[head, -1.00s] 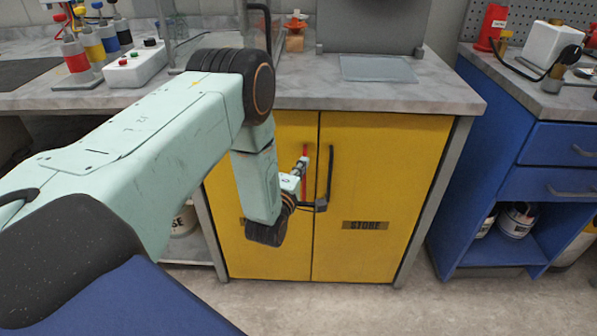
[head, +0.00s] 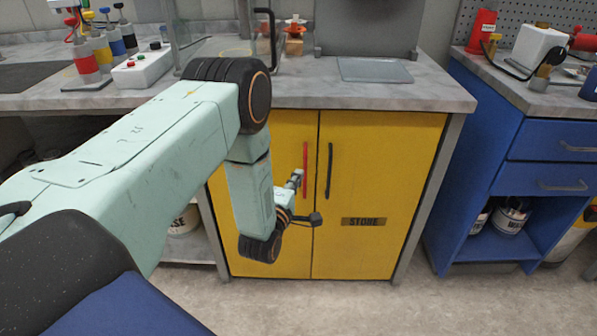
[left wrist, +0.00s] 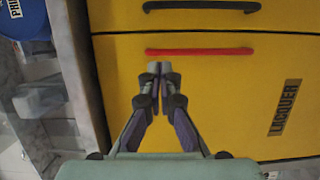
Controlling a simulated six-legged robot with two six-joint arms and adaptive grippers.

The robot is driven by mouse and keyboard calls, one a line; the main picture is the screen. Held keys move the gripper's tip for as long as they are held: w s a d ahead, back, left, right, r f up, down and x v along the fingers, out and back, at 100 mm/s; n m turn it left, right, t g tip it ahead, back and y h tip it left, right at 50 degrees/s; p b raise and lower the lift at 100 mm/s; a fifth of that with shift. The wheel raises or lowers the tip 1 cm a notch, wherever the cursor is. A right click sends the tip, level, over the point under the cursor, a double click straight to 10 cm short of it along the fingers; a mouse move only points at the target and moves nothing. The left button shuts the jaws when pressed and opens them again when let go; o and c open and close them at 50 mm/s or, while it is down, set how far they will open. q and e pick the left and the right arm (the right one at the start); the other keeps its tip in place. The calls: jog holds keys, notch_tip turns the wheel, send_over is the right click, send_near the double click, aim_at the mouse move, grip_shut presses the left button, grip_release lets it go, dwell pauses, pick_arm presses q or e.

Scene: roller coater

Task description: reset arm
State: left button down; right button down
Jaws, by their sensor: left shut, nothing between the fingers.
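My left gripper (head: 297,176) is shut and empty in front of the yellow cabinet's left door (head: 285,250). In the left wrist view its two fingertips (left wrist: 158,68) are together, just below the red handle (left wrist: 200,51) in the picture and not gripping it. The red handle (head: 305,158) on the left door and the black handle (head: 330,170) on the right door both show in the head view. Both doors look closed. My left arm covers part of the left door. My right gripper is not in view.
A grey counter (head: 300,92) with a glass-sided case and a grey panel sits above the cabinet. A blue drawer unit (head: 470,180) stands to the right, with cans on its lower shelf. Bare floor (head: 420,310) lies in front.

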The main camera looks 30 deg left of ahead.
pick_arm(q)
jog(key=s+d+f+m+g+h, duration=0.1)
jog(key=s+d+f+m+g, duration=0.3)
jog(key=s, duration=0.3)
jog(key=s+d+f+m+g+h+p, duration=0.1)
jog(key=s+f+m+g, duration=0.1)
jog(key=s+f+m, duration=0.3)
jog(key=s+d+f+m+g+h, duration=0.1)
jog(key=s+d+f+m+g, duration=0.3)
jog(key=s, duration=0.4)
jog(key=s+d+m+g, duration=0.2)
jog(key=s+m+g, duration=0.1)
jog(key=s, duration=0.6)
jog(key=s+d+m+g+h, duration=0.1)
jog(key=s+m+g, duration=0.3)
jog(key=s, duration=0.6)
jog(key=shift+s+d+r, duration=0.2)
jog(key=shift+s+d, duration=0.1)
jog(key=shift+d, duration=0.4)
